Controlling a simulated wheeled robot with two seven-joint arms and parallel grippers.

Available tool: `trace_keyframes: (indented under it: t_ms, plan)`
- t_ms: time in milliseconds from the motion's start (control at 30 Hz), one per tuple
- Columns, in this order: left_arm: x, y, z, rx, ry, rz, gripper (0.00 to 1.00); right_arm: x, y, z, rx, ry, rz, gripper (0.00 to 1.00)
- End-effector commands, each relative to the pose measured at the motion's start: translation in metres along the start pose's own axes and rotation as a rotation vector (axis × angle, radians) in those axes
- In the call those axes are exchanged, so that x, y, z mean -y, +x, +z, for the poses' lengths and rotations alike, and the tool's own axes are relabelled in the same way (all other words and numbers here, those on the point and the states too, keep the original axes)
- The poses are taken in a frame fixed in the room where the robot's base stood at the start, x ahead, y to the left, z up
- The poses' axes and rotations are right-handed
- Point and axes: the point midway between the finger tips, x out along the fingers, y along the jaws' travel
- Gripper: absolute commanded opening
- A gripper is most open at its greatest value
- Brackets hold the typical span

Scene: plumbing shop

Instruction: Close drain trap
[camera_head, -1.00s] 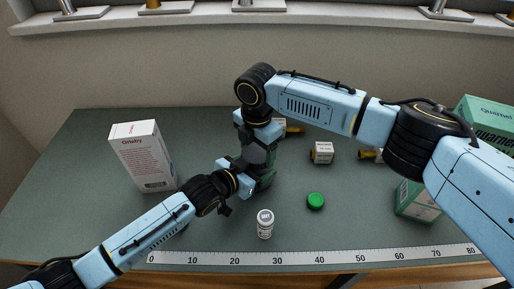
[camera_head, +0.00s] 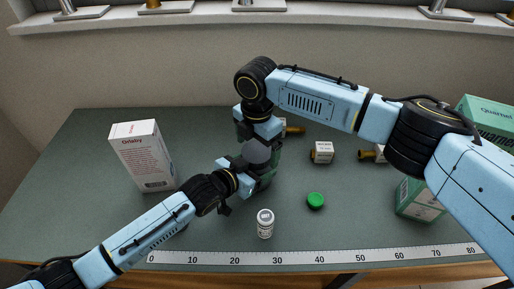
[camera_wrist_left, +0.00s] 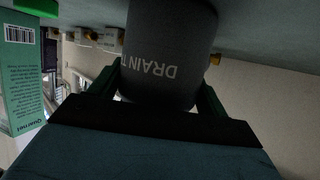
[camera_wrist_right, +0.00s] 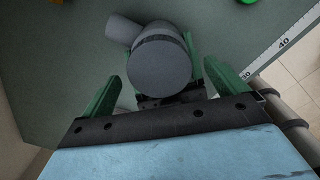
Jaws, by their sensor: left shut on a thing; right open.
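The drain trap is a dark grey cylinder with a short side outlet. In the left wrist view its body (camera_wrist_left: 170,50) carries upside-down "DRAIN T" lettering. My left gripper (camera_head: 246,181) is shut on the body from the side. In the right wrist view I look down on its round grey top (camera_wrist_right: 160,68), with the outlet (camera_wrist_right: 122,30) at upper left. A seam shows below the top; I cannot tell how tightly it sits. My right gripper (camera_wrist_right: 163,76) is open above, its green fingers on either side of the top. In the head view the grey top (camera_head: 256,152) shows beneath it.
A white Orlaby box (camera_head: 143,157) stands at left. A small white bottle (camera_head: 265,224) and a green cap (camera_head: 315,201) are in front. Small boxes (camera_head: 322,152) and brass fittings lie behind; green boxes (camera_head: 420,200) are at right. A ruler (camera_head: 300,257) edges the bench.

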Motion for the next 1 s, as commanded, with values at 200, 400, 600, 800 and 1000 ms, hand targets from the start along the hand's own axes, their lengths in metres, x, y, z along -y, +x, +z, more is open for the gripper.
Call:
trace_keyframes:
  t_ms: [200, 400, 600, 800, 1000]
  plan:
    - [0.001, 0.000, 0.000, 0.001, 0.002, -0.001, 0.12, -0.001, -0.046, 0.000, 0.001, -0.001, 0.004, 0.98]
    - [0.001, 0.000, 0.000, 0.001, 0.002, -0.001, 0.12, 0.000, -0.085, 0.000, 0.001, -0.001, 0.003, 0.98]
    - [0.001, 0.000, 0.000, 0.001, 0.002, -0.001, 0.12, 0.000, -0.105, 0.000, 0.001, -0.001, 0.000, 0.98]
    - [0.001, 0.000, 0.000, 0.001, 0.002, -0.001, 0.12, 0.001, -0.108, 0.000, 0.000, -0.001, -0.001, 0.98]
    - [0.001, 0.000, 0.000, 0.001, 0.002, -0.001, 0.84, 0.000, -0.108, 0.000, 0.000, -0.001, 0.000, 0.98]
